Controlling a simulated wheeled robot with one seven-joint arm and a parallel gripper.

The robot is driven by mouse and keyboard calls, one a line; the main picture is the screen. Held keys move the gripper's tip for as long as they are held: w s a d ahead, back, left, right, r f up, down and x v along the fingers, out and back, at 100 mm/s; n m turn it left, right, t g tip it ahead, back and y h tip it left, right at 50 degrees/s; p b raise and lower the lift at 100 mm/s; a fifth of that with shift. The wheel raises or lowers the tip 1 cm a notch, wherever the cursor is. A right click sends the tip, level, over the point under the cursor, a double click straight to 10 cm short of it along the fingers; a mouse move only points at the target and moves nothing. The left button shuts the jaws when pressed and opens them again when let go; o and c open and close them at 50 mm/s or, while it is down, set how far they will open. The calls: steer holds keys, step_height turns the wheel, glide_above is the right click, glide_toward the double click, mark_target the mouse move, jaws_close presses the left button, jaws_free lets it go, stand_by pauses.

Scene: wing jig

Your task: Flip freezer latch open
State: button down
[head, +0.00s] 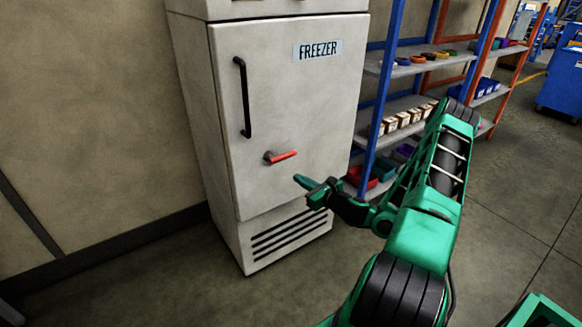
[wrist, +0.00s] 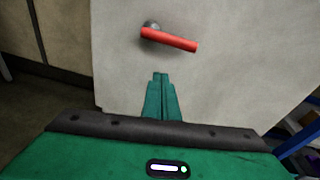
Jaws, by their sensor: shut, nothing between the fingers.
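The freezer (head: 285,110) is a tall white cabinet with a black vertical door handle (head: 243,97). Its red latch (head: 281,156) sits on the lower half of the door and points right, nearly level. In the wrist view the latch (wrist: 170,39) runs from a grey pivot at its left and tilts slightly down to the right. My gripper (head: 299,180) is just right of and below the latch in the head view, apart from it. In the wrist view my gripper's fingers (wrist: 160,78) are together and empty, below the latch. The door is closed.
Right of the freezer stands a blue and orange shelf rack (head: 400,66) with small boxes and bins. A vent grille (head: 290,232) is at the freezer's base. The floor (head: 130,285) in front and to the left is clear.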

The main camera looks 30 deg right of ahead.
steer(key=shift+s+d+f+m+h, duration=0.2)
steer(key=shift+d+m+h, duration=0.15)
steer(key=shift+d+m, duration=0.25)
steer(key=shift+s+d+f+m+h, duration=0.1)
steer(key=shift+d+f+m+h, duration=0.1)
steer(key=shift+d+m+h, duration=0.25)
steer(key=w, duration=0.6)
steer(key=w+f, duration=0.1)
steer(key=w, duration=0.3)
steer(key=shift+w+a+f, duration=0.1)
steer(key=shift+a, duration=0.05)
steer(key=r, duration=0.2)
steer(key=s+r, duration=0.1)
steer(key=shift+r, duration=0.35)
steer(key=shift+a, duration=0.1)
